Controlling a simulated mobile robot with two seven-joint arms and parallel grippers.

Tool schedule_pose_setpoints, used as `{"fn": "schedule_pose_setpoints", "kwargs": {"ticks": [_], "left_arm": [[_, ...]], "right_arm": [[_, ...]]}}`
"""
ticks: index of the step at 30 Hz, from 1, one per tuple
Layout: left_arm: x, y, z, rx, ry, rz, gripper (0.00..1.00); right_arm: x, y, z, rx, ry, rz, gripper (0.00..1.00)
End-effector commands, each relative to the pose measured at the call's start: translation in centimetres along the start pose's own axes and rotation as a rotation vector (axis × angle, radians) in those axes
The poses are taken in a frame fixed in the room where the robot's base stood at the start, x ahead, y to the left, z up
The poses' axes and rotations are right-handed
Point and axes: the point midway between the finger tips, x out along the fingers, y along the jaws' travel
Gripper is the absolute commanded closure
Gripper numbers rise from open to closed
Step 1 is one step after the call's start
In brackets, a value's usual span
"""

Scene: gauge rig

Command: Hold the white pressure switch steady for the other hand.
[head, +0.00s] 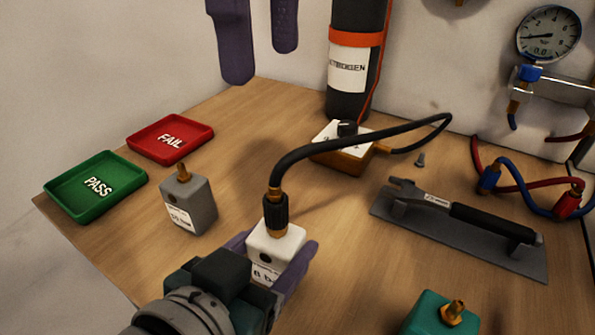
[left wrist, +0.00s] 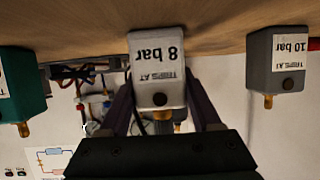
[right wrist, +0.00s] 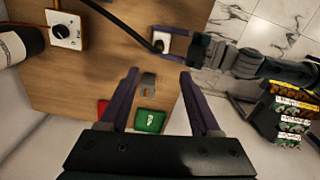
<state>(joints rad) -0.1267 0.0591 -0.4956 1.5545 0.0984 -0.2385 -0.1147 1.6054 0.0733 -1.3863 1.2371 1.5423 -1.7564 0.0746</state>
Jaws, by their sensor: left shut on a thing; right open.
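The white pressure switch (head: 275,240), with a label reading 8 bar, stands upright on the bench. My left gripper (head: 268,262) is shut on it, one purple finger on each side. The label shows upside down on the switch in the left wrist view (left wrist: 157,75). A black hose (head: 340,138) arches over to the switch, and its knurled end (head: 275,210) sits upright on the switch's top. My right gripper (head: 262,62) is open and empty, high above the back of the bench. The switch also shows beyond its fingers in the right wrist view (right wrist: 160,42).
A grey switch (head: 188,203) stands left of the white one, a teal switch (head: 440,315) at the front right. Green PASS (head: 75,205) and red FAIL (head: 150,155) trays lie left.

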Motion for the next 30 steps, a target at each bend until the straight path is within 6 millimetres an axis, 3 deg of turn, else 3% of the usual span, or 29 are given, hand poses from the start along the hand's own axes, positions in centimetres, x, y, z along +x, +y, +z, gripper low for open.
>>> {"fn": "schedule_pose_setpoints", "kwargs": {"ticks": [11,23,30], "left_arm": [[0.0,0.0,0.0,0.0,0.0,0.0,1.0],[0.0,0.0,0.0,0.0,0.0,0.0,1.0],[0.0,0.0,0.0,0.0,0.0,0.0,1.0]], "right_arm": [[4.1,-3.5,0.8,-0.021,0.167,-0.021,0.36],[5.0,-1.6,4.3,0.278,0.377,0.053,0.36],[6.8,-1.2,4.0,0.31,0.387,0.057,0.36]]}}
